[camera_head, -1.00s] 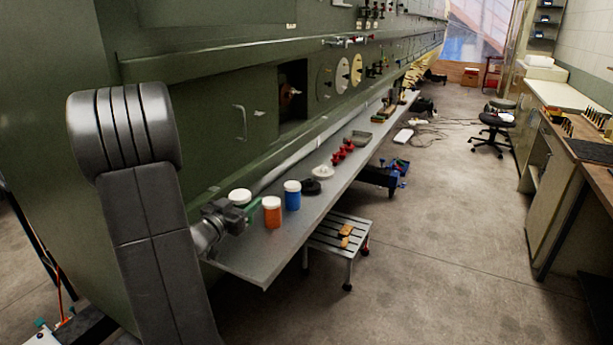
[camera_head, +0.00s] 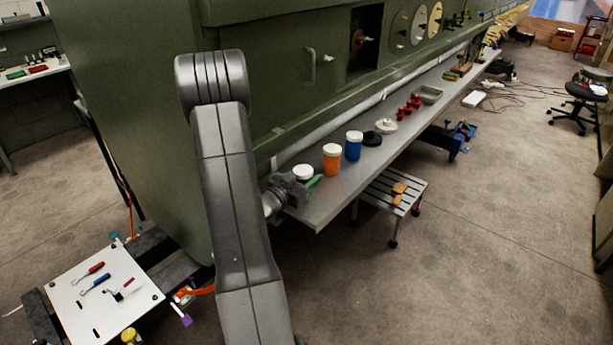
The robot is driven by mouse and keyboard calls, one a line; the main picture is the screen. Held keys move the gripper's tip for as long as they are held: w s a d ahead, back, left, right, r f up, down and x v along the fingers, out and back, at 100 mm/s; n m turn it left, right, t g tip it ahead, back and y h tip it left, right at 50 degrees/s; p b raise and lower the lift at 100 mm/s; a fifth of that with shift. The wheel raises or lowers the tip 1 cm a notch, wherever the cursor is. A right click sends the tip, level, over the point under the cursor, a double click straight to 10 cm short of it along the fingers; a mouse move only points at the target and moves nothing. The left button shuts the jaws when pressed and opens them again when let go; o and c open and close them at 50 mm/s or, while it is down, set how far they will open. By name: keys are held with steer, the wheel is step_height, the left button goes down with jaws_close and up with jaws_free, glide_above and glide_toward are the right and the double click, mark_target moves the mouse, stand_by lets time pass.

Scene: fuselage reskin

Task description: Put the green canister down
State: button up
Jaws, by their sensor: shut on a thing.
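The green canister (camera_head: 314,181) has a white lid (camera_head: 303,171). It is at the near left end of the long grey shelf (camera_head: 325,206) along the green fuselage. My gripper (camera_head: 303,187) is shut on it from the left and hides most of its body. The canister looks upright. I cannot tell whether its base touches the shelf. An orange canister (camera_head: 332,163) and a blue canister (camera_head: 353,148), both with white lids, stand on the shelf to its right.
Beyond the canisters are a black disc (camera_head: 372,139), a white lidded dish (camera_head: 386,125), red pieces (camera_head: 410,107) and a grey tray (camera_head: 428,95). A slatted step stool (camera_head: 385,195) stands below the shelf. A white board with tools (camera_head: 70,300) is at lower left.

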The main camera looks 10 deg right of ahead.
steer(key=shift+f, duration=0.15)
steer(key=o, duration=1.1)
steer(key=shift+c, duration=0.2)
steer(key=shift+r, duration=0.3)
steer(key=b+v, duration=0.2)
steer(key=v, duration=1)
steer(key=shift+f+b, duration=0.15)
steer(key=shift+b, duration=0.2)
steer(key=shift+s, duration=0.1)
